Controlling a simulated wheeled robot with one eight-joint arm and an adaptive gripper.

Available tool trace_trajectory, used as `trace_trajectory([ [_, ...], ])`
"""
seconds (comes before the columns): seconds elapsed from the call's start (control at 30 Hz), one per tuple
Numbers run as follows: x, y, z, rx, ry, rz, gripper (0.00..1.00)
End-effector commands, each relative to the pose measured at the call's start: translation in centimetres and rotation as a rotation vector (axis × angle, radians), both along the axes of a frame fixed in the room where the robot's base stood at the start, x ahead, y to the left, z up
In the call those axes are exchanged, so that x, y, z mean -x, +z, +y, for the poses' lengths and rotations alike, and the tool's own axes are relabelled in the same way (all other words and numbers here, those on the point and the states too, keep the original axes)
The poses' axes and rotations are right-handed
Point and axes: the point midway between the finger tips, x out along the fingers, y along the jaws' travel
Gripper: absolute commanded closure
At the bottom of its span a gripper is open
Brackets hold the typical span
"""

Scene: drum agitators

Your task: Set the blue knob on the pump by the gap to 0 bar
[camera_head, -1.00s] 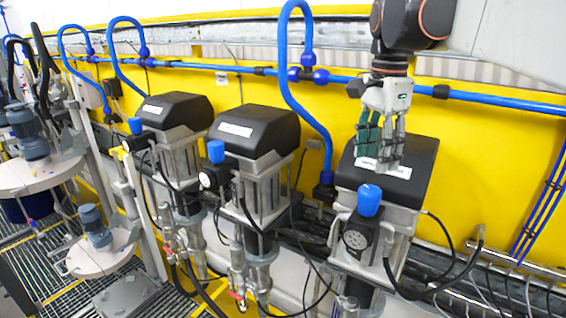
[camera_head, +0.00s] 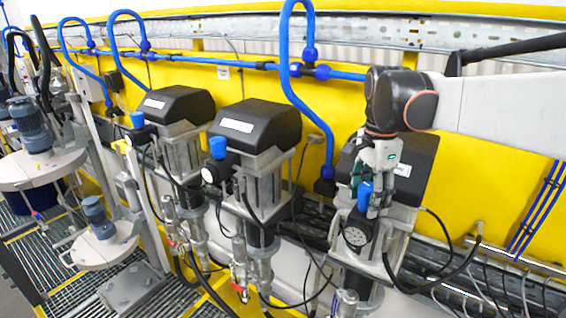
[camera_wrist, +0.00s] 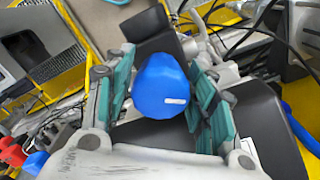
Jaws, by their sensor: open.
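The blue knob (camera_head: 364,195) sits on top of the pressure regulator of the right-hand pump, which stands apart from the other two across a wider gap. The regulator's round gauge (camera_head: 355,236) faces forward below it; its reading is too small to tell. My gripper (camera_head: 372,184) is open at the knob, over the front of the pump's black cover (camera_head: 415,165). In the wrist view the blue knob (camera_wrist: 160,86) lies between the two green-padded fingers, with space on both sides. A small white mark shows on the knob.
Two similar pumps with blue knobs, the middle one (camera_head: 218,147) and the left one (camera_head: 137,120), stand to the left. A blue pipe (camera_head: 318,118) rises in the gap left of the right-hand pump. Black hoses (camera_head: 440,283) loop beside its regulator.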

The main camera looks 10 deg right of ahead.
Motion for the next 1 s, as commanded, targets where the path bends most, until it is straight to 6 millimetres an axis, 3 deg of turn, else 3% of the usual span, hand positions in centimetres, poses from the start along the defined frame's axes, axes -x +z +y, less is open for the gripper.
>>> trace_trajectory([
  [0.1,-0.13,0.01,-0.08,0.000,-0.001,0.000,0.51],
  [0.23,-0.15,0.01,-0.09,0.000,-0.001,0.000,0.81],
  [0.27,-0.15,0.01,-0.09,0.000,-0.001,0.000,0.84],
  [0.67,-0.16,-0.05,-0.10,0.000,0.053,0.000,0.84],
  [1.0,-0.09,-0.09,-0.08,0.001,0.296,0.000,0.84],
])
